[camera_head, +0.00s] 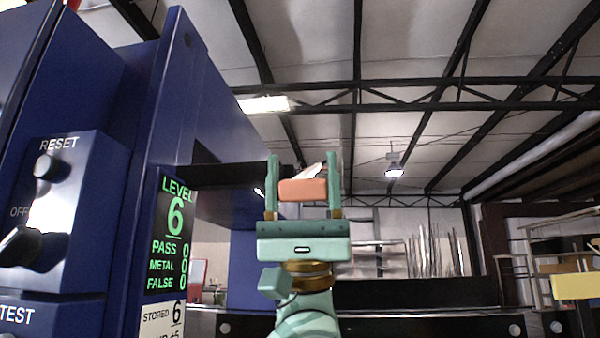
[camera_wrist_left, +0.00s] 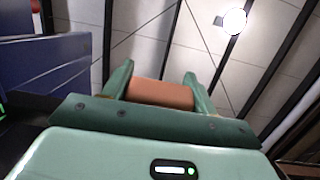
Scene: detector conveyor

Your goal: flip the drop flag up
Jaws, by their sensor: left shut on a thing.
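My left gripper (camera_head: 304,180) is raised in the middle of the head view, its green fingers pointing up. It is shut on a salmon-orange block (camera_head: 303,189), which also shows between the fingers in the left wrist view (camera_wrist_left: 160,94). I cannot tell whether this block is part of the drop flag, and I make out no other clear flag. A small whitish piece (camera_head: 313,169) shows just behind the block. The blue detector housing (camera_head: 205,110) stands to the left of the gripper. My right gripper is not in view.
The control box with its RESET knob (camera_head: 46,167) and the green LEVEL 6 display (camera_head: 168,235) are at the left. A dark bar (camera_head: 228,175) runs from the housing towards the gripper. A yellow block (camera_head: 575,286) is at far right. Above the gripper is open air.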

